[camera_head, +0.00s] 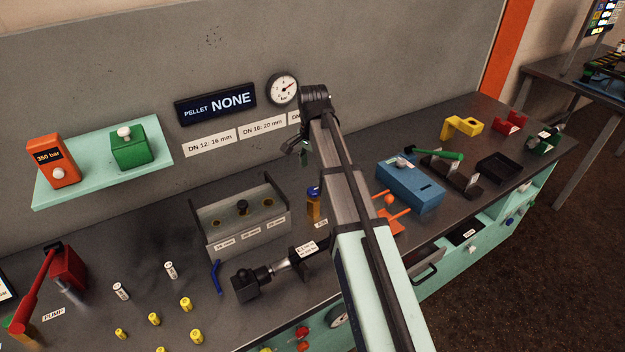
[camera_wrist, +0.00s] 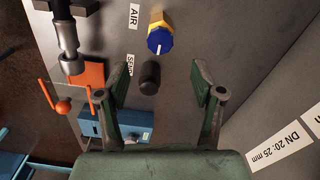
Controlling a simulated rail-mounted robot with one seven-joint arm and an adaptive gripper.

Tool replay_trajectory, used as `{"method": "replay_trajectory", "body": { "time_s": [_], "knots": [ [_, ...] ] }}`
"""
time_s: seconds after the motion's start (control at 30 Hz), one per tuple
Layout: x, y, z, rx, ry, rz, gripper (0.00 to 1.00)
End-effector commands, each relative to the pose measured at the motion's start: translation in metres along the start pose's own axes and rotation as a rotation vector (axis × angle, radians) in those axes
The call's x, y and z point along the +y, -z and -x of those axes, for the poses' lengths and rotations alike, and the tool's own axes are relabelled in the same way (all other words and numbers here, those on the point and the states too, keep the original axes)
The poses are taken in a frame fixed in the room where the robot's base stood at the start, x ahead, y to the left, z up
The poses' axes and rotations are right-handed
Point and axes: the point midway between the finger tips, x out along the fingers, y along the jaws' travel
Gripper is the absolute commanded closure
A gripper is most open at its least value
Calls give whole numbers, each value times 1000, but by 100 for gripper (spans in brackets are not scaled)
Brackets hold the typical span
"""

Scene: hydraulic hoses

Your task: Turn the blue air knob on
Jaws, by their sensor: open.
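The blue air knob (camera_wrist: 160,41) is a round blue cap with a white pointer mark on a yellow brass body, next to a label reading AIR. In the wrist view it is at the top centre, beyond and between my fingertips and apart from them. In the head view the knob (camera_head: 313,191) stands on the bench just left of my arm. My gripper (camera_wrist: 162,92) is open and empty, its two green fingers spread. In the head view my gripper (camera_head: 302,148) is partly hidden behind my wrist, above the back of the bench.
A black knob (camera_wrist: 150,77) sits between my fingers beside the SEND label. An orange ball-ended lever (camera_wrist: 62,106) and a blue box (camera_wrist: 131,122) are nearby. A grey pellet box (camera_head: 243,235) stands left.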

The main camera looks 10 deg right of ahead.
Motion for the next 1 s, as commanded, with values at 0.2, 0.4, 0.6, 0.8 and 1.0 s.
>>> {"method": "replay_trajectory", "body": {
  "time_s": [0.2,0.4,0.6,0.8,1.0],
  "knots": [
    [0,0,27,0,0,0,33],
    [0,0,33,0,-1,0,33],
    [0,0,32,0,-1,0,33],
    [1,1,32,2,-1,1,33],
    [21,34,10,79,-2,56,33]
  ]
}}
